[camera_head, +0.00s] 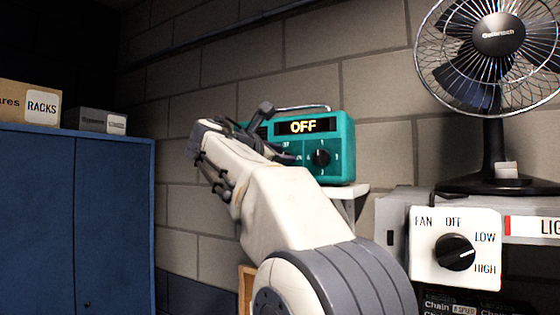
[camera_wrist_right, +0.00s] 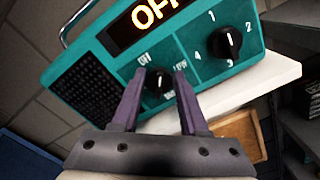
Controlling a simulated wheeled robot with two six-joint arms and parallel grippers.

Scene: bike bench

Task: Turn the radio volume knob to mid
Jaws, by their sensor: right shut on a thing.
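The teal radio (camera_head: 345,145) stands on a white wall shelf, and its display (camera_head: 303,126) reads "OFF". It also fills the upper part of the right wrist view (camera_wrist_right: 185,50). The small black volume knob (camera_wrist_right: 158,86) is at the lower middle of the radio's front, with "OFF" printed at its upper left and smaller, blurred labels around it. My right gripper (camera_wrist_right: 160,71) is shut on this knob, one purple finger on each side. In the head view my right arm hides the volume knob and the radio's left part. My left gripper is not in view.
A second black knob (camera_wrist_right: 226,43) with numbers around it sits right of the volume knob. The white shelf (camera_wrist_right: 255,88) has bare room at right. A fan (camera_head: 495,120) and a fan switch panel (camera_head: 455,250) stand at right, a blue cabinet (camera_head: 75,220) at left.

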